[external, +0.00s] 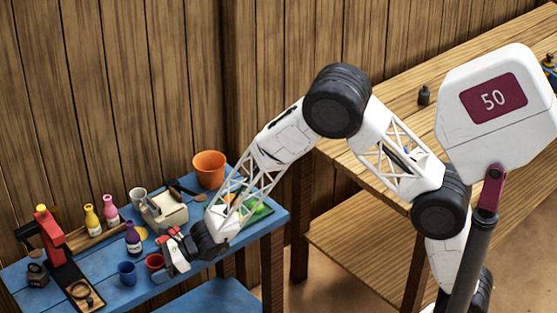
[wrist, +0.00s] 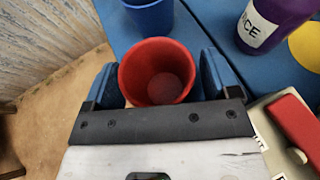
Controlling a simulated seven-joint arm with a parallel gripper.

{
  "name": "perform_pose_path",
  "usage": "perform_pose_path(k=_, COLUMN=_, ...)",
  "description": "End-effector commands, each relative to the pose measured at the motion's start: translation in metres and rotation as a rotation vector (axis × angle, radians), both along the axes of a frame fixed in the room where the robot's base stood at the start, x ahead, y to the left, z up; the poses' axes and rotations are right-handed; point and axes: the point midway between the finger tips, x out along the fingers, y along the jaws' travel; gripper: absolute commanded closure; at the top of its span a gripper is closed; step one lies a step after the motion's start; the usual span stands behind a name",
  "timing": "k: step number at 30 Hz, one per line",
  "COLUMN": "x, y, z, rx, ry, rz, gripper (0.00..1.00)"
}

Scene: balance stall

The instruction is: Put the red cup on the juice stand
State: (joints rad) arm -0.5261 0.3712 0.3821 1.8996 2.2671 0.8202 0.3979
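The red cup (wrist: 158,72) sits upright-looking between the two blue fingers of my gripper (wrist: 160,85) in the wrist view. Both fingers press close against its sides, and I look into its empty inside. In the external view the red cup (external: 154,262) shows beside my gripper (external: 170,262), near the front edge of the blue table. Whether its base touches the table is hidden. A wooden stand (external: 97,238) at the back of the table carries a yellow bottle (external: 92,220) and a pink bottle (external: 110,211); I cannot tell surely that it is the juice stand.
A blue cup (external: 127,272) stands just left of the red cup. A purple juice bottle (external: 133,238) stands behind them. A cream scale-like device (external: 165,210) and an orange pot (external: 209,168) are further back. A red press (external: 50,236) stands at the left.

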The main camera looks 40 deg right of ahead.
Motion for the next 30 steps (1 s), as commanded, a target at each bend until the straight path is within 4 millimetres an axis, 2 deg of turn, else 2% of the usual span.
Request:
perform_pose_path(k=11, x=0.000, y=0.000, z=0.003, rx=0.000, ry=0.000, rz=0.000, gripper=0.19)
perform_pose_path(k=16, x=-0.003, y=-0.006, z=0.007, rx=0.000, ry=0.000, rz=0.000, gripper=0.19)
perform_pose_path(k=30, x=-0.020, y=-0.049, z=0.026, rx=0.000, ry=0.000, rz=-0.001, gripper=0.19)
